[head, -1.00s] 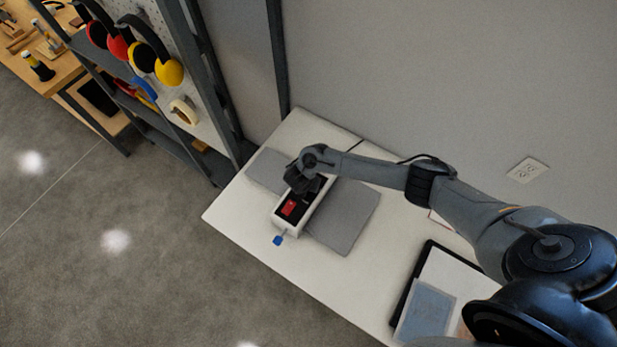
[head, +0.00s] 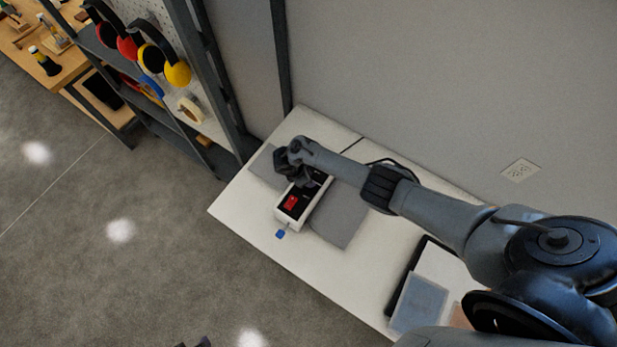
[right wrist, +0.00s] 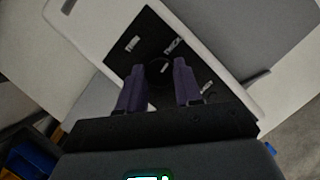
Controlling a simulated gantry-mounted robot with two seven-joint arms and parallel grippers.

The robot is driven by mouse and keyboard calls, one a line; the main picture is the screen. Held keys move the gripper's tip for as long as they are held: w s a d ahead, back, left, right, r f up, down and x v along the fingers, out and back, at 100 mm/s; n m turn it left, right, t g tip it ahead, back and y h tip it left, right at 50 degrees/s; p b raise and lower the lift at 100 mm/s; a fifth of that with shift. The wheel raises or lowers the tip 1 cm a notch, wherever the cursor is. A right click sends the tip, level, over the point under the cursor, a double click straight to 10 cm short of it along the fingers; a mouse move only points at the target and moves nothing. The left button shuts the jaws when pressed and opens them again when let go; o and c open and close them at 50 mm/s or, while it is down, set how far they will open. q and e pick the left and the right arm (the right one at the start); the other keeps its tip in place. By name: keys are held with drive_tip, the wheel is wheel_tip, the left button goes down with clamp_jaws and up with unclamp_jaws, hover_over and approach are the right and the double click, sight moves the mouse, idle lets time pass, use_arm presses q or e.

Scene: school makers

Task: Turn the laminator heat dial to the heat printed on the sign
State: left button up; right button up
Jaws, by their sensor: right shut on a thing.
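The laminator (head: 289,222) is a white-edged unit with a black top panel and a red switch (head: 291,202), standing on the white table. My right gripper (head: 296,182) is over the panel's far end and hides the dial in the head view. In the right wrist view the dark round dial (right wrist: 158,68) lies between the two fingertips, which are shut on it. Printed words sit on the panel (right wrist: 140,58) around it; one reads like THIN. I see no readable sign. A dark piece at the head view's bottom edge may be my left gripper (head: 195,343).
Grey flaps (head: 345,215) extend from both sides of the laminator. A blue tab (head: 280,234) is at its near end. A black tray (head: 402,288) with a bluish sheet (head: 419,303) lies at right. A shelf (head: 215,150) with ear defenders (head: 177,73) stands at left.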

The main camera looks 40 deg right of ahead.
drive_tip(key=shift+m+g, duration=0.3)
drive_tip(key=shift+m, duration=0.4)
drive_tip(key=o, duration=1)
drive_tip(key=shift+r, duration=0.1)
drive_tip(key=shift+w+a+r, duration=0.1)
drive_tip(key=shift+r, duration=0.15)
drive_tip(key=p+v, duration=0.3)
drive_tip(key=v, duration=0.7)
